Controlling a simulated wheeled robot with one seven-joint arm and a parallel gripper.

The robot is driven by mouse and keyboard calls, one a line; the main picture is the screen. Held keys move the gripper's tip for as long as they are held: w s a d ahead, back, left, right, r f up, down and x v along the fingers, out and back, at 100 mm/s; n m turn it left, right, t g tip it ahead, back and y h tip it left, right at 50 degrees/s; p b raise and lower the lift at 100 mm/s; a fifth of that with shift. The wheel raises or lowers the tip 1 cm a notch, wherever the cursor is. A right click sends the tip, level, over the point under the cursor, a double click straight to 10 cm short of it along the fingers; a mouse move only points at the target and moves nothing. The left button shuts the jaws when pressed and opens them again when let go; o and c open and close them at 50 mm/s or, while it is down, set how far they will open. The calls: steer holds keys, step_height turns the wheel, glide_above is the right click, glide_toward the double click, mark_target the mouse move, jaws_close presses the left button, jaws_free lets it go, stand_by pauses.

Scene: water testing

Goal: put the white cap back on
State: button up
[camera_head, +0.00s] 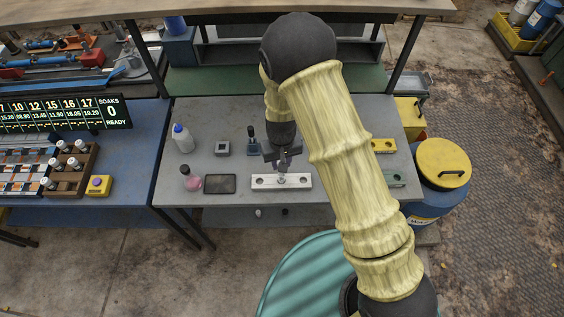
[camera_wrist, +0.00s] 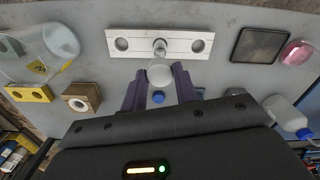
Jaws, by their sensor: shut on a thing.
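My gripper (camera_head: 283,158) is over the grey table, just behind the white block (camera_head: 266,182). The white block (camera_wrist: 183,42) has a dark round hole near each end.
A dark flat tray (camera_head: 220,184), a pink flask (camera_head: 192,182) and a blue-capped white bottle (camera_head: 182,140) stand left. A grey square holder (camera_head: 222,148) is behind.

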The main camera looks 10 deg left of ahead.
steer(key=shift+r, duration=0.1)
stand_by(0.4)
steer(key=shift+f+b, duration=1.4)
steer(key=shift+f, duration=0.7)
steer(key=shift+f+b, duration=0.8)
steer(key=shift+f, duration=0.35)
steer(key=o, duration=0.8)
steer(key=shift+o, duration=0.2)
steer(key=shift+r, duration=0.15)
steer(key=shift+r+p, duration=1.95)
steer(key=shift+r, duration=0.5)
